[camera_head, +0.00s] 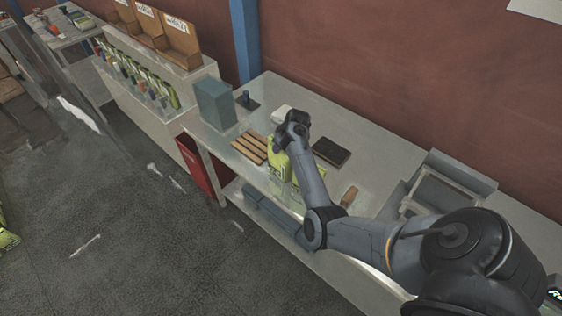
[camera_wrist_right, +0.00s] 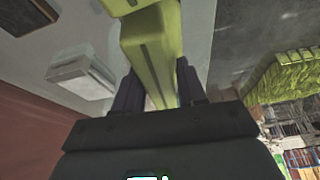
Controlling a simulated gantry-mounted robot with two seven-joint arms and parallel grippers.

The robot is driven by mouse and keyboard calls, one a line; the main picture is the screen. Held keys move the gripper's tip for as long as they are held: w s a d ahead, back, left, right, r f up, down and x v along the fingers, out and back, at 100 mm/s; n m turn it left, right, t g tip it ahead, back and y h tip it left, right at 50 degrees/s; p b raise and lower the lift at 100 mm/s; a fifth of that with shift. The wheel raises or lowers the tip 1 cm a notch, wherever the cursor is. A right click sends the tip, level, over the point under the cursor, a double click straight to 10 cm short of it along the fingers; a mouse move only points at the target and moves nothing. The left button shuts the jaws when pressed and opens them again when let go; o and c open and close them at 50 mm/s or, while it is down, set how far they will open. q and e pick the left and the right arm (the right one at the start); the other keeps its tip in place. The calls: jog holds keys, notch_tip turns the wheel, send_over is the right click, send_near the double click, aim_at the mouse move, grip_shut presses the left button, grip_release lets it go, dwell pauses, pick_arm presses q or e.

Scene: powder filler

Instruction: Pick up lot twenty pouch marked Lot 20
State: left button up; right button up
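Yellow-green pouches (camera_head: 278,162) stand at the front edge of the grey bench in the head view, partly hidden by my right arm. Their lot markings are not readable. My right gripper (camera_head: 291,132) is above and just behind them. In the right wrist view, a yellow-green pouch (camera_wrist_right: 149,58) runs between the two dark fingers of my right gripper (camera_wrist_right: 160,88). The fingers stand apart, with a pale gap beside the left one, so the gripper looks open around the pouch. My left gripper is not in view.
A slatted wooden rack (camera_head: 250,147), a grey-green box (camera_head: 215,103), a white block (camera_head: 282,114) and a dark tray (camera_head: 331,151) are on the bench. A red bin (camera_head: 198,166) stands below its left end. A shelf of pouches (camera_head: 140,75) is further left. The floor is open.

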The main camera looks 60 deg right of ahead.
grip_shut()
jog(key=shift+r, duration=0.15)
